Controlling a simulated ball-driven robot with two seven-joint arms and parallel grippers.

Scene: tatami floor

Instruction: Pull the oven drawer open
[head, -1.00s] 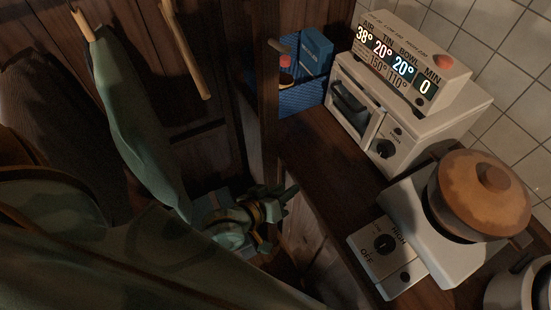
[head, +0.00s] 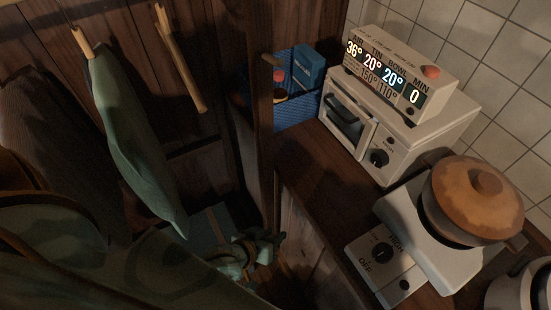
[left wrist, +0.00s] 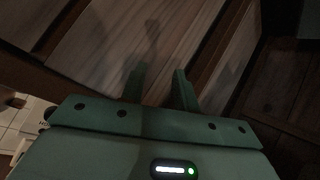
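The small cream oven (head: 400,120) stands on the dark wooden counter (head: 316,170) against the tiled wall. Its front has a dark window with a handle (head: 343,119), and a control panel with a black knob (head: 379,158). The front looks closed. I cannot make out a separate drawer. My left gripper (head: 262,246) is low, beside the counter's left side and well apart from the oven. In the left wrist view its two fingers (left wrist: 157,88) stand apart with nothing between them, facing pale wooden panelling (left wrist: 130,45). My right gripper is not in view.
A dark wooden post (head: 263,120) rises between my left gripper and the oven. A display box (head: 400,75) sits on the oven. A blue basket (head: 295,109) stands left of it. A lidded pot (head: 470,205) on a white burner stands at the right.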

